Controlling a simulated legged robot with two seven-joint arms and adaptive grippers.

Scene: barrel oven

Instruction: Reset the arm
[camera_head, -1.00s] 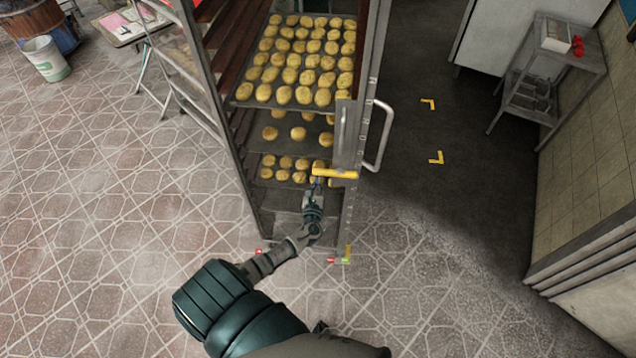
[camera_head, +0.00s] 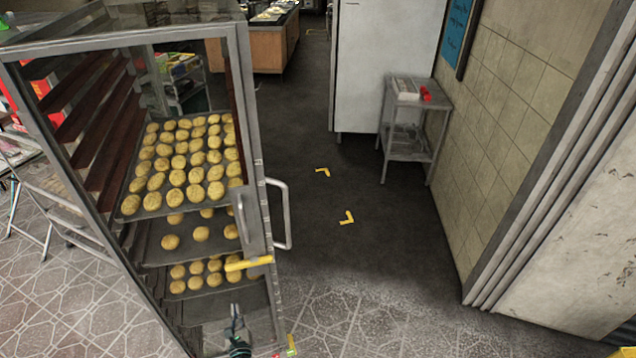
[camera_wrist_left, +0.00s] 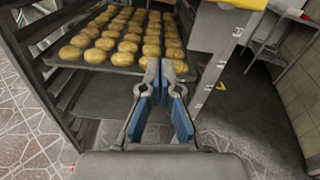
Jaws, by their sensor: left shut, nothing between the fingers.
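My left gripper (camera_head: 235,310) shows low in the head view, in front of the lower part of the oven rack (camera_head: 262,190). In the left wrist view its fingertips (camera_wrist_left: 160,64) meet, with nothing between them. The gripper points toward a tray of round buns (camera_wrist_left: 120,60) and is apart from it. A yellow latch bar (camera_head: 248,263) on the rack's front post is above the gripper in the head view. Most of my left arm is below the frame. My right gripper is not in view.
The rack holds several trays of buns (camera_head: 180,165) and has a metal handle (camera_head: 284,215) on its right side. Dark floor with yellow corner marks (camera_head: 346,218) lies clear to the right. A small metal table (camera_head: 412,120) stands by the tiled wall (camera_head: 510,90).

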